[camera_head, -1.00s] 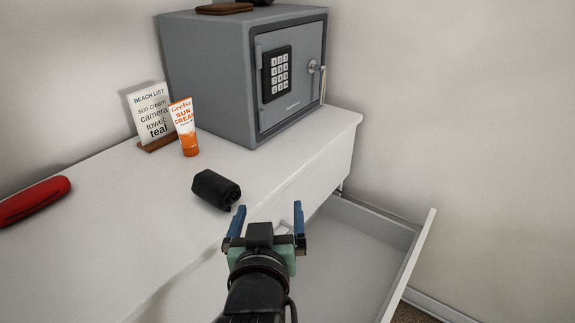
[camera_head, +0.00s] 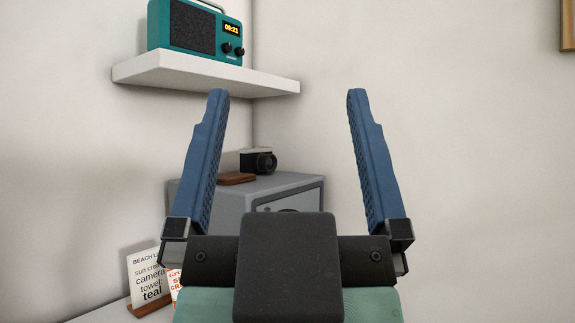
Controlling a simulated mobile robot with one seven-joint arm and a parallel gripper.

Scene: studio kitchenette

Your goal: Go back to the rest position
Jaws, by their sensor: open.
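My gripper (camera_head: 288,95) is large in the foreground, raised close to the camera with its two blue fingers pointing up. The fingers are wide apart with nothing between them. Through the gap I see the wall, the camera and the top of the safe behind. My gripper touches nothing that I can see. Its dark body hides the lower middle of the view.
A grey safe (camera_head: 290,190) stands behind, with a black camera (camera_head: 258,162) and a brown wallet-like item (camera_head: 236,179) on top. A teal radio (camera_head: 195,32) sits on a white wall shelf (camera_head: 205,75). A beach list card (camera_head: 149,276) and sun cream (camera_head: 174,284) are lower left.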

